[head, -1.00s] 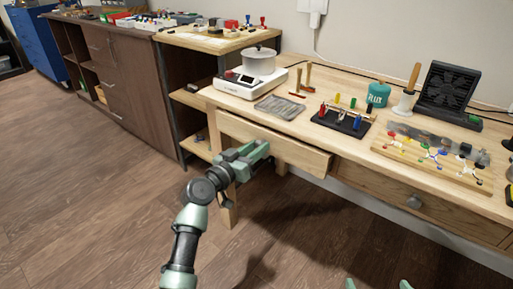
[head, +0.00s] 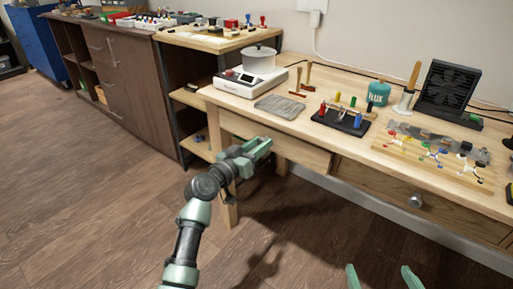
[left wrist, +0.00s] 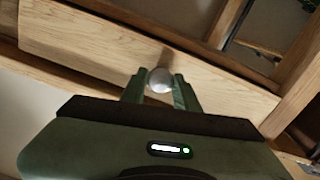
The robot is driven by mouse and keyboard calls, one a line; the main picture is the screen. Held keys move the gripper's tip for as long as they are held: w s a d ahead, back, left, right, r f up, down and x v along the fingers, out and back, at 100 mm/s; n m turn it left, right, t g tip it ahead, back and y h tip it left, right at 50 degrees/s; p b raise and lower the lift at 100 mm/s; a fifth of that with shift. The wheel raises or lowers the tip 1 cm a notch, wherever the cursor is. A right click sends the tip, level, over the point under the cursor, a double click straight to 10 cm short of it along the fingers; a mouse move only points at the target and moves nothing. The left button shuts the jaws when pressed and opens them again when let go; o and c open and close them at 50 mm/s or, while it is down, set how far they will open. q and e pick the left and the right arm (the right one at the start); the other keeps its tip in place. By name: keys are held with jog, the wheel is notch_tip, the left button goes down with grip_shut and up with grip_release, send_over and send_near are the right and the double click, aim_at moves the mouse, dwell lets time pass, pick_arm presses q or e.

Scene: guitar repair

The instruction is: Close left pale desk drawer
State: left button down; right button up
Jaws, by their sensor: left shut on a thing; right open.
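The left pale desk drawer (head: 294,153) sticks out a little from under the desk top in the head view. Its pale wooden front (left wrist: 85,50) crosses the left wrist view at a slant, with a round metal knob (left wrist: 159,80) near its middle. My left gripper (head: 265,146) is at the drawer front, its fingers (left wrist: 160,92) shut on the knob. The knob is hidden behind the gripper in the head view. My right gripper (head: 384,275) is open and empty at the bottom edge of the head view, apart from the desk.
The right desk drawer (head: 385,188) with its knob (head: 415,200) is closed. The desk top (head: 240,107) carries a white scale with a pot (head: 255,70), a grey cloth (head: 279,106), a tool rack (head: 341,120) and a fan (head: 449,92). The floor in front is clear.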

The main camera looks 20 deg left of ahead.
aim_at(266, 138)
pick_arm(q)
jog(key=b+x, duration=0.1)
jog(key=x, duration=0.2)
jog(key=shift+w, duration=0.1)
jog(key=shift+r, duration=0.2)
pick_arm(e)
jog(key=r+t, duration=0.1)
jog(key=w+a+r+t, duration=0.1)
jog(key=r, duration=0.1)
jog(key=r+t+y, duration=0.1)
jog(key=r, duration=0.1)
jog(key=shift+w+a+r, duration=0.2)
jog(key=shift+w, duration=0.2)
pick_arm(q)
jog(key=c, duration=1.1)
grip_release()
jog(key=shift+o, duration=0.2)
jog(key=shift+w+d+f, duration=0.1)
jog(key=shift+w+f, duration=0.05)
pick_arm(e)
jog(key=shift+w+d+f, duration=0.1)
jog(key=shift+w, duration=0.05)
